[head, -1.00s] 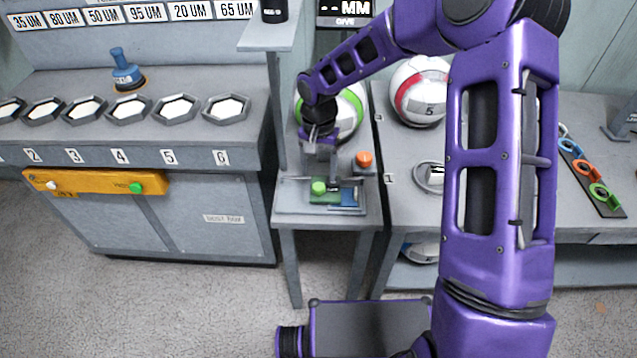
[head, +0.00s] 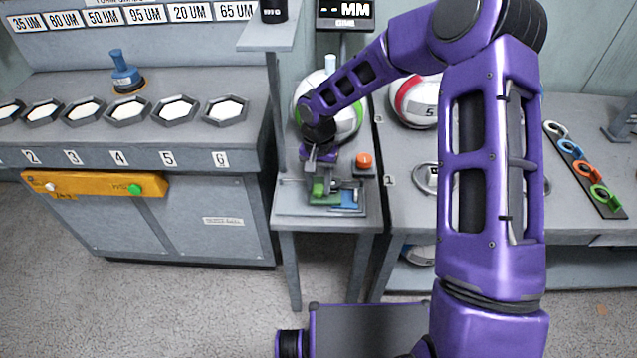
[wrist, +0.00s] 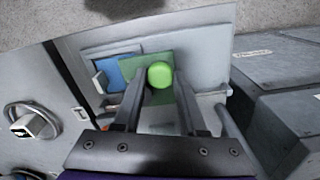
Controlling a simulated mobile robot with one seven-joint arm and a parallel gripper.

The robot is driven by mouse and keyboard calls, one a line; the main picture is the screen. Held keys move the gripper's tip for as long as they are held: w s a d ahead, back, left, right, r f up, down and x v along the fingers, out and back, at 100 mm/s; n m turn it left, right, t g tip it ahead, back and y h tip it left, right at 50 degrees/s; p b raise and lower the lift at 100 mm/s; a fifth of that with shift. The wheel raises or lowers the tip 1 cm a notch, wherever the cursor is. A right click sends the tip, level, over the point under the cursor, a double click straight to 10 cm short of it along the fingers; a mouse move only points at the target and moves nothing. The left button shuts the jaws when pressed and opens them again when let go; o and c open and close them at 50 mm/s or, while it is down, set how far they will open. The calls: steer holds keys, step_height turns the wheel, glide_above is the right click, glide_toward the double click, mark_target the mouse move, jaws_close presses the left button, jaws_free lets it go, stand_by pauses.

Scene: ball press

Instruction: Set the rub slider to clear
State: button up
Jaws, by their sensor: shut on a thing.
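The rub slider is a green plate with a round green knob (wrist: 160,75) on a small grey stand. In the head view the green plate (head: 322,199) lies left of a blue patch (head: 349,200). In the wrist view the blue patch (wrist: 108,73) shows left of the green one. My gripper (head: 320,178) has come down over the knob. In the wrist view its two fingers (wrist: 158,92) stand either side of the knob, shut on it. The fingers and wrist partly hide the knob in the head view. No "clear" label is readable.
An orange button (head: 364,160) sits just right of my gripper. A green-and-white ball (head: 345,115) stands behind it. A grey post rises at the stand's left, and a display (head: 345,10) stands at the back. The right bench (head: 400,200) holds a metal ring.

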jaws_close()
stand_by(0.8)
steer(key=a+b, duration=0.2)
steer(key=a, duration=0.6)
steer(key=shift+w, duration=0.15)
steer(key=shift+a+r, duration=0.1)
steer(key=shift+a, duration=0.15)
steer(key=o, duration=1)
jaws_free()
steer(key=shift+a, duration=0.15)
